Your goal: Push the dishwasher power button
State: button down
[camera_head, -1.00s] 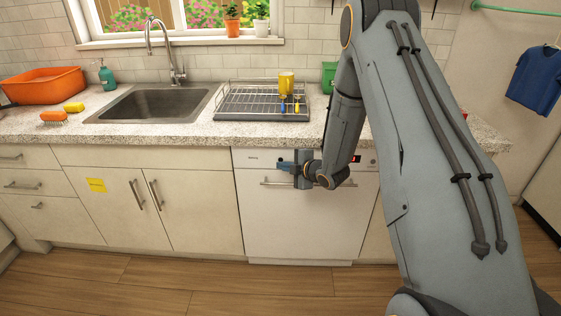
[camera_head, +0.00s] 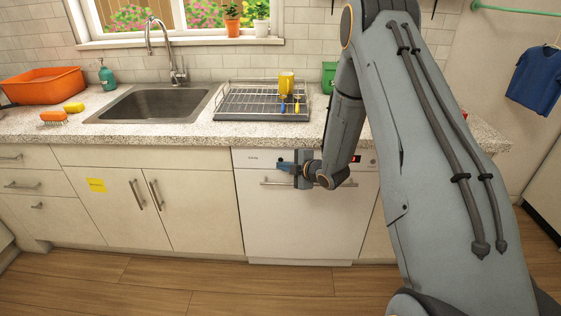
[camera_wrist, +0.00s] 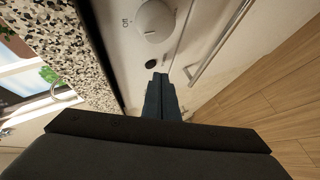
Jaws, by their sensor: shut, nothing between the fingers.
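The dishwasher (camera_head: 300,225) is the white front under the counter, with a control strip along its top and a bar handle below that. My gripper (camera_head: 280,165) is at the left part of this strip, just above the handle. In the wrist view, a round black button (camera_wrist: 151,64) sits on the panel beside a larger pale knob (camera_wrist: 155,20) marked "Off". My gripper's shut, empty fingers (camera_wrist: 160,77) point at the panel, with their tips right next to the black button. I cannot tell whether they touch it. In the head view, my gripper and arm hide part of the strip.
The granite counter edge (camera_wrist: 88,45) runs close alongside the panel. The handle bar (camera_wrist: 220,45) is on the other side of my fingers. A dish rack (camera_head: 262,103) with a yellow mug (camera_head: 286,82) stands on the counter above. The wooden floor in front is clear.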

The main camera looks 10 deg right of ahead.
dwell(0.4)
jog(key=shift+w+d, duration=0.1)
jog(key=shift+w, duration=0.3)
jog(key=shift+w+b, duration=0.2)
jog(key=shift+b, duration=0.1)
jog(key=shift+s, duration=0.15)
dwell(0.3)
jog(key=shift+s, duration=0.5)
jog(key=shift+s, duration=0.1)
jog(key=shift+s+a+p, duration=0.3)
jog(key=shift+s+p, duration=0.05)
jog(key=shift+s, duration=0.6)
jog(key=shift+s+a+p, duration=0.3)
jog(key=shift+s+p, duration=0.1)
jog(key=shift+s, duration=0.5)
jog(key=shift+s+a+p, duration=0.3)
jog(key=shift+s+p, duration=0.05)
jog(key=shift+s, duration=0.6)
